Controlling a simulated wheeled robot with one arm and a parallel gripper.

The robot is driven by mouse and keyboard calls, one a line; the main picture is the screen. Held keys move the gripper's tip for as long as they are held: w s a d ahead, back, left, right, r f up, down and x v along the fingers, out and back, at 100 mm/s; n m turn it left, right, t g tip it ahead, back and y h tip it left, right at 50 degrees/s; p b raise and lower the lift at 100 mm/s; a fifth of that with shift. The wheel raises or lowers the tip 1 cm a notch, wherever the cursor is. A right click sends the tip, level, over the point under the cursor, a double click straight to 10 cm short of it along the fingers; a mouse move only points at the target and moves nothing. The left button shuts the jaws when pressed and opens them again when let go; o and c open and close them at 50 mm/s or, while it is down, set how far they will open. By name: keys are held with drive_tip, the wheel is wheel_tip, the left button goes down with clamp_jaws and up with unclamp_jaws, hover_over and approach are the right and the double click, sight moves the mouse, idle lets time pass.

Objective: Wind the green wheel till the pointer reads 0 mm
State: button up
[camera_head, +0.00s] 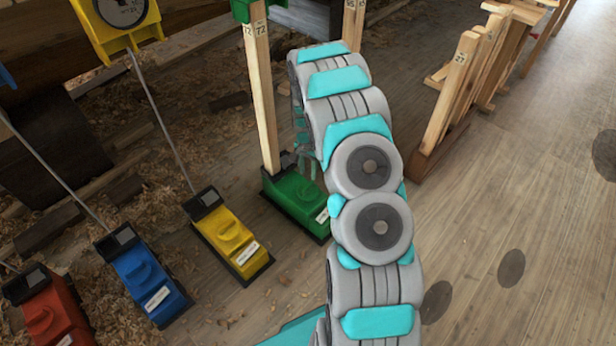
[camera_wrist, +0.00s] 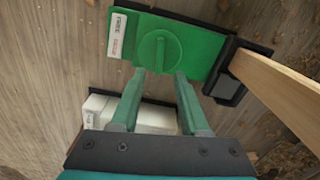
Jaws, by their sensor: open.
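The green base (camera_head: 290,208) stands on the floor with a wooden post (camera_head: 262,95) rising from its back end; it also fills the top of the wrist view (camera_wrist: 205,47). The round green wheel (camera_wrist: 160,52) lies on its top, with a raised bar across it. My gripper (camera_wrist: 161,74) is open, its two green fingers pointing at the wheel's near edge, one toward each side. The fingers appear apart from the bar; whether they touch the rim I cannot tell. In the head view my arm partly covers the base. A green housing (camera_head: 243,10) tops the post; its pointer is out of view.
Yellow (camera_head: 230,243), blue (camera_head: 143,280) and red (camera_head: 52,312) bases stand in a row at left. A yellow dial housing (camera_head: 95,35) is at top left. A white unit (camera_wrist: 150,118) lies beneath my fingers in the wrist view. Wooden frames (camera_head: 455,90) stand at right; the floor there is open.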

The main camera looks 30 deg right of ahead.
sight(308, 186)
drive_tip(key=shift+f, duration=3.9)
clamp_jaws()
